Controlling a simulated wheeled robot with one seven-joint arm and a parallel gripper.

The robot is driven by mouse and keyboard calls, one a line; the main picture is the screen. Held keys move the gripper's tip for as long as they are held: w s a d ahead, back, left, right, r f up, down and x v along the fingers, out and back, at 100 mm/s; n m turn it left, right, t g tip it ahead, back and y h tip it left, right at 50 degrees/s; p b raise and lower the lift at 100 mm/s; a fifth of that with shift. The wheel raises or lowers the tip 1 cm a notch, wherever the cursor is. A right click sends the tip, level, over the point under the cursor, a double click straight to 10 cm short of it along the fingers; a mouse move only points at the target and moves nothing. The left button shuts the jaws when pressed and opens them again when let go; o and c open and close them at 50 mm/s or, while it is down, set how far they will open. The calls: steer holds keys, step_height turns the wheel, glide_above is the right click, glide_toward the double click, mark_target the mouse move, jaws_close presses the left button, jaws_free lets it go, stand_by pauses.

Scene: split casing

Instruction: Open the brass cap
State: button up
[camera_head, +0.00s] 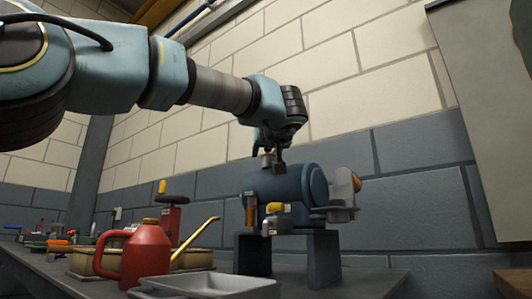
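A blue cylindrical casing (285,185) lies on its side on a dark stand on the bench.
Smaller fittings (275,208) jut from the casing's front, and a bracket (343,187) from its right end. A red oil can (147,255) with a yellow spout and a grey tray (205,285) stand at the front left. A brick wall (420,185) is close behind.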

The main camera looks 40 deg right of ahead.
steer(key=shift+c, duration=0.3)
jaws_close()
